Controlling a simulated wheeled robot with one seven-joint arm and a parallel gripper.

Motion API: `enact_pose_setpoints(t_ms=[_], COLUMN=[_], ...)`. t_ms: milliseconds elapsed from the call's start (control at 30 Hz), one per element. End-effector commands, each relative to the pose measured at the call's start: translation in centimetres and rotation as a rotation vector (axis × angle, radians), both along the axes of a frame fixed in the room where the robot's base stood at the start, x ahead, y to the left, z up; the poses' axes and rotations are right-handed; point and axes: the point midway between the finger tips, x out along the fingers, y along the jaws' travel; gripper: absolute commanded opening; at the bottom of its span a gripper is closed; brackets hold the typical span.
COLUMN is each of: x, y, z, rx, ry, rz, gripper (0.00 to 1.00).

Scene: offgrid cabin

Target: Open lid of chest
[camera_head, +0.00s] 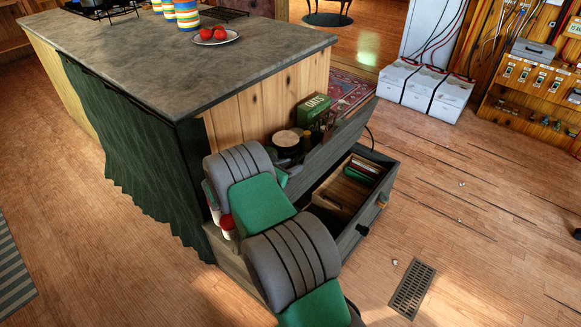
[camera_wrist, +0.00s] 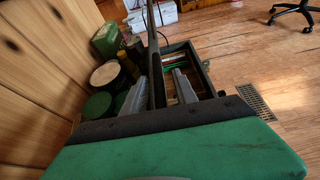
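The grey wooden chest (camera_head: 372,215) sits on the floor at the end of the island. Its lid (camera_head: 335,143) stands raised, and the box is open, showing books and a wooden tray inside. In the wrist view the lid (camera_wrist: 156,50) is a dark upright board seen nearly edge-on. My gripper (camera_wrist: 157,92) has its two grey fingers spread, one on each side of the lid, with gaps between. I cannot tell whether either finger touches it. In the head view my arm hides most of my gripper and the chest's near end.
A green oats box (camera_head: 313,109) and several cans and jars, one with a pale round top (camera_head: 286,138), stand between the lid and the island (camera_head: 265,95). A floor vent (camera_head: 412,289) lies to the right. Open wooden floor lies in front of the chest.

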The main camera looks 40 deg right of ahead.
Motion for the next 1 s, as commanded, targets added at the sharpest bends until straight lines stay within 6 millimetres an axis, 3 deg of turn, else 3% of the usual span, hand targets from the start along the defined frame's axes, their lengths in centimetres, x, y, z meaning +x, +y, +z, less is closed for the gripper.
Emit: enact_pose_setpoints(t_ms=[433, 867, 1000], x=[-1.5, -1.8, -1.8], y=[6.5, 7.0, 7.6], z=[2.7, 3.0, 4.4], rx=[0.001, 0.001, 0.074], ry=[0.001, 0.000, -0.085], rz=[0.004, 0.001, -0.036], gripper=[0.34, 0.34, 0.34])
